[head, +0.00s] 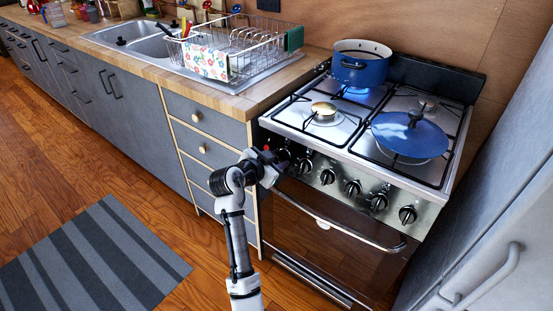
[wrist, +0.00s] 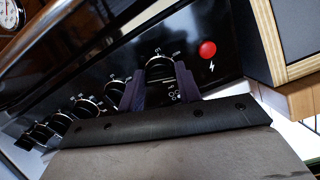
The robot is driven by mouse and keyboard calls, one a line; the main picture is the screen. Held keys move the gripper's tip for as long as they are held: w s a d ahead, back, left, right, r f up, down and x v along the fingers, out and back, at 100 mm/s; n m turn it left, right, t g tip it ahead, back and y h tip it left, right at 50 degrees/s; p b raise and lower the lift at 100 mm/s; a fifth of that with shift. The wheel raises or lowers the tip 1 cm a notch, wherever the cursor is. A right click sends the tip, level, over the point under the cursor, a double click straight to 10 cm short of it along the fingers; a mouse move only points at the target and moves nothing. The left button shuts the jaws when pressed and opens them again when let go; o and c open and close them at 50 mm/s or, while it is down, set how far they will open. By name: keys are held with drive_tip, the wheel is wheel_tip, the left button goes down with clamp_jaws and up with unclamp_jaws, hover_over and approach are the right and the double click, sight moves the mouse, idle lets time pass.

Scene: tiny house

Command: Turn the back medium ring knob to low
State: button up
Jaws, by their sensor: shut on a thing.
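The stove (head: 335,190) has a row of black knobs along its front panel. My gripper (head: 279,158) is at the left end of this row in the head view and hides the knob there. In the wrist view my gripper's two dark fingers (wrist: 159,80) are shut on the black knob (wrist: 160,64) nearest the red button (wrist: 207,48). The fingers sit on either side of it. Its exact setting is hard to read. A blue flame (head: 357,92) burns under the blue pot (head: 360,68) on the back left burner.
A blue lid (head: 410,135) covers the front right burner area. The front left burner (head: 323,110) is bare. The oven handle (head: 335,222) runs below the knobs. Drawers (head: 205,150) stand close on the left, and a grey door with a handle (head: 485,280) on the right.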

drive_tip(key=n+p, duration=0.2)
drive_tip(key=n, duration=0.1)
drive_tip(key=shift+s+r+n+p, duration=0.1)
drive_tip(key=shift+r+n+p, duration=0.05)
drive_tip(key=shift+n+p, duration=0.2)
drive_tip(key=n+p, duration=0.3)
drive_tip(key=n, duration=0.1)
drive_tip(key=shift+d+n+g, duration=0.1)
drive_tip(key=shift+n+g, duration=0.15)
drive_tip(key=shift+g, duration=0.05)
drive_tip(key=n+p, duration=0.4)
drive_tip(key=n, duration=0.1)
drive_tip(key=shift+h, duration=0.4)
drive_tip(key=shift+d+n+p, duration=0.1)
drive_tip(key=shift+n+p, duration=1.05)
drive_tip(key=shift+n, duration=0.55)
drive_tip(key=o, duration=1)
drive_tip(key=shift+c, duration=0.2)
drive_tip(key=shift+s, duration=0.1)
drive_tip(key=b+v, duration=0.3)
drive_tip(key=v, duration=1)
drive_tip(key=shift+s+a, duration=0.3)
